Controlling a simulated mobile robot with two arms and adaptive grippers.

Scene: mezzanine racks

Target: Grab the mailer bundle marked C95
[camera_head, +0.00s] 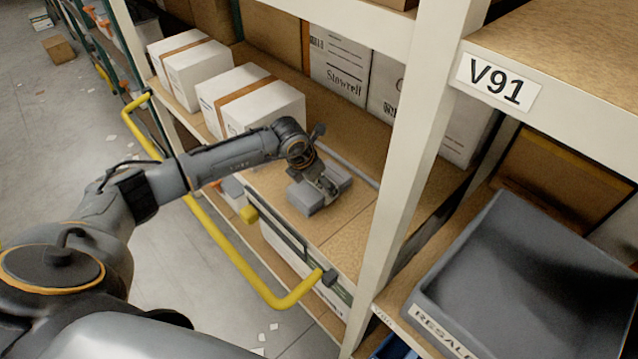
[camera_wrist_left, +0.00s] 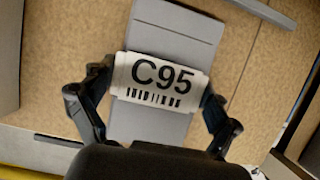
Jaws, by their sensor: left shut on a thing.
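The grey mailer bundle (camera_head: 303,197) lies on the wooden rack shelf in the head view. In the left wrist view the bundle (camera_wrist_left: 175,35) has a white band label (camera_wrist_left: 160,80) reading C95 above a barcode. My left gripper (camera_head: 328,186) is over the bundle in the head view. In the left wrist view its two fingers (camera_wrist_left: 158,90) are on either side of the label band, shut on the bundle. The bundle appears to rest on the shelf; I cannot tell if it is slightly raised. My right gripper is not in view.
White boxes with brown bands (camera_head: 262,108) stand left of the bundle. Cartons (camera_head: 338,65) stand behind. A rack upright (camera_head: 412,180) and a grey bin (camera_head: 530,280) are on the right. A yellow rail (camera_head: 225,245) runs along the shelf's front.

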